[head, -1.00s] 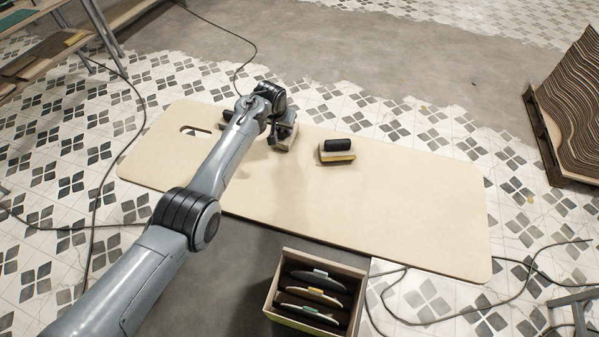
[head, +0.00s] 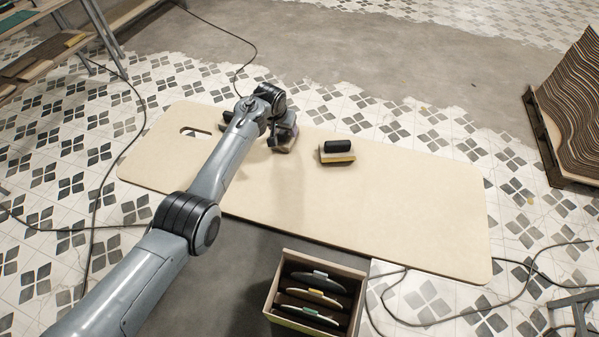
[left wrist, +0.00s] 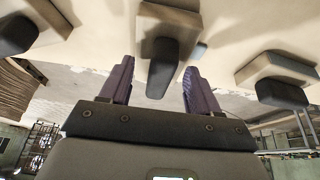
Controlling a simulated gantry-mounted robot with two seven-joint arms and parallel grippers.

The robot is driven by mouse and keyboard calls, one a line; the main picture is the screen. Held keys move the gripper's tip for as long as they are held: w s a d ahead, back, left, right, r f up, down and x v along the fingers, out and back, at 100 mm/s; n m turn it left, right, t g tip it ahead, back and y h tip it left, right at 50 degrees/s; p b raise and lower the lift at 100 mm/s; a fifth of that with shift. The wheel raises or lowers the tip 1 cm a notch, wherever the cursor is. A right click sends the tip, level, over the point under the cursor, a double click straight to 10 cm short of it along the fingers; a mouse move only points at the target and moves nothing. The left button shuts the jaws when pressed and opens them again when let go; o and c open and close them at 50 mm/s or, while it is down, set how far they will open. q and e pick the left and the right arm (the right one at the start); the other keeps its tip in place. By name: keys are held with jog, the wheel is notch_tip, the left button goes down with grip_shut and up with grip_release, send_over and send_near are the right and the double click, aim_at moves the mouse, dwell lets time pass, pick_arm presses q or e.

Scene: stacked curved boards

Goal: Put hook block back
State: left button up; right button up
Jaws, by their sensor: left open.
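Several sanding-type blocks with black handles rest on the tan board (head: 400,205); I cannot tell which is the hook block. My left gripper (head: 284,140) is over one block near the board's far edge. In the left wrist view, the open fingers (left wrist: 158,85) stand on either side of that block's black handle (left wrist: 162,66), apart from it. Its pale body (left wrist: 170,20) is beyond. A second block (head: 338,157), pale and yellowish with a black handle, sits to the right in the head view. My right gripper is not in view.
An open box (head: 355,268) with several round-edged discs in slots stands at the board's near edge. Other blocks show at the left (left wrist: 42,14) and right (left wrist: 275,70) of the wrist view. The board's right half is clear. Cables lie on the floor.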

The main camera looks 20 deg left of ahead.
pick_arm(q)
jog(key=p+v, duration=0.2)
jog(key=v, duration=0.8)
jog(key=shift+p, duration=0.35)
jog(key=shift+r, duration=0.1)
